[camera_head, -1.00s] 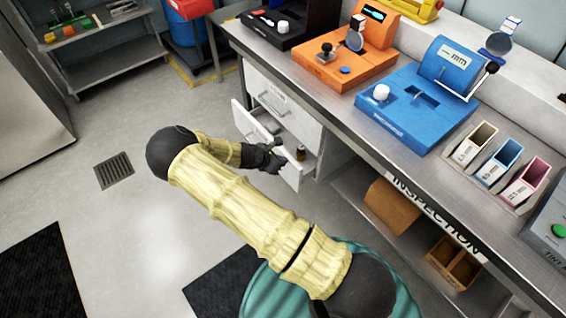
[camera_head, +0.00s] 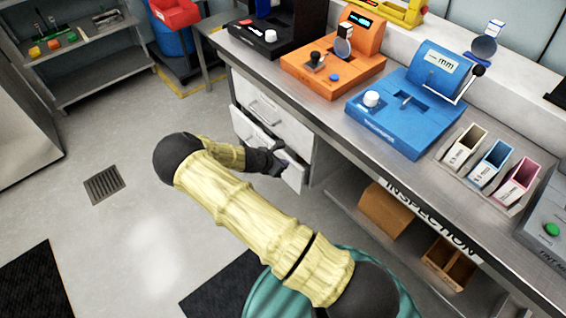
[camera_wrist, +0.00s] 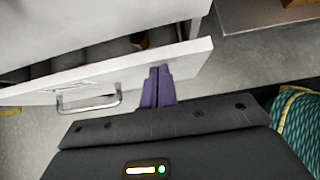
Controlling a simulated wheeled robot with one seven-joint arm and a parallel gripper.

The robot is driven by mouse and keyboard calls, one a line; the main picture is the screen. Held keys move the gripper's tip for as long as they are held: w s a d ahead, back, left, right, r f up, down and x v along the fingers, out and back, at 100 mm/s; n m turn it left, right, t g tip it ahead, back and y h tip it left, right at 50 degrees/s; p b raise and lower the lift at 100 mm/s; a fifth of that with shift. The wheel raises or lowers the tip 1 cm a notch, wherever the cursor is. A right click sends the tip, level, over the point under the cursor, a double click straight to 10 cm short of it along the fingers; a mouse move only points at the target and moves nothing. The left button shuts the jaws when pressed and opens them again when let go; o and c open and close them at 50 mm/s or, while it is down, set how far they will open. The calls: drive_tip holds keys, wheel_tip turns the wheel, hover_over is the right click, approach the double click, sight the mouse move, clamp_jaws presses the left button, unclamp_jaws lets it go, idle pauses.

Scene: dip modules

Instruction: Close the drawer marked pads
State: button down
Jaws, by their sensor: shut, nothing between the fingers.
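A white drawer (camera_head: 294,178) in the cabinet under the bench stands partly open. In the wrist view its front panel (camera_wrist: 185,62) runs across the picture, with a metal handle (camera_wrist: 90,104) and a mark too small to read. A dark item and a small brown item show inside it. My gripper (camera_head: 285,161) is at the outer face of this drawer front. In the wrist view its purple fingers (camera_wrist: 157,86) are shut and empty, with tips at the panel, to the right of the handle. Whether they touch it is hard to tell.
Another drawer (camera_head: 268,108) above it looks shut. The bench top (camera_head: 325,112) carries orange and blue instruments. An open shelf (camera_head: 345,193) with brown boxes lies right of the drawers. The floor (camera_head: 120,140) to the left is clear.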

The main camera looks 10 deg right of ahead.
drive_tip(key=a+f+p+v, duration=0.1)
drive_tip(key=v, duration=1.1)
drive_tip(key=shift+s+a+f, duration=0.2)
drive_tip(key=shift+s+a, duration=0.3)
drive_tip(key=shift+a, duration=0.05)
drive_tip(key=shift+a, duration=0.15)
